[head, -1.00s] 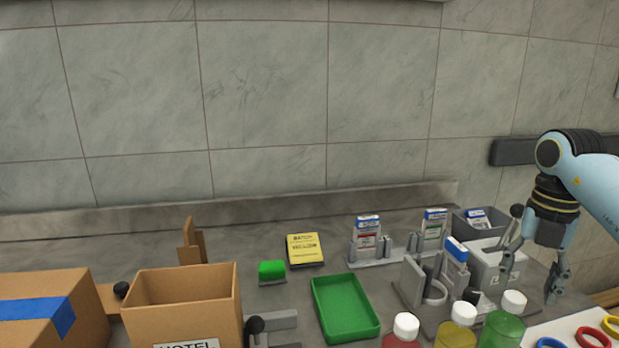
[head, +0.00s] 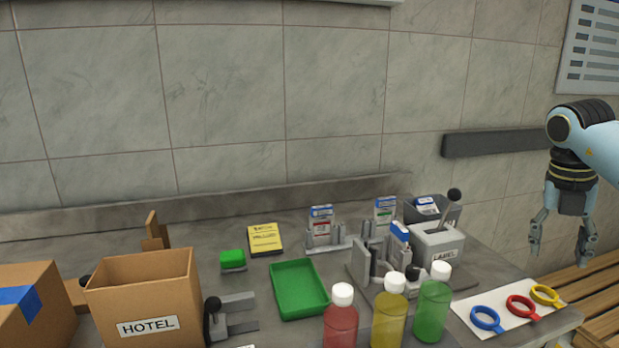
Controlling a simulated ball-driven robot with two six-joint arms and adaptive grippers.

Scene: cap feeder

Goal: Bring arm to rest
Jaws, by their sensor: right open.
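My right gripper (head: 562,246) is at the right of the head view, pointing down with its fingers apart and nothing between them. It hangs in the air past the right end of the bench (head: 480,248), to the right of the grey lever box (head: 437,247). My right arm comes in from the right edge. My left gripper is not in view.
Red (head: 341,322), yellow (head: 388,318) and green (head: 433,308) bottles with white caps stand at the front. A white sheet with coloured rings (head: 500,312) lies right of them.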

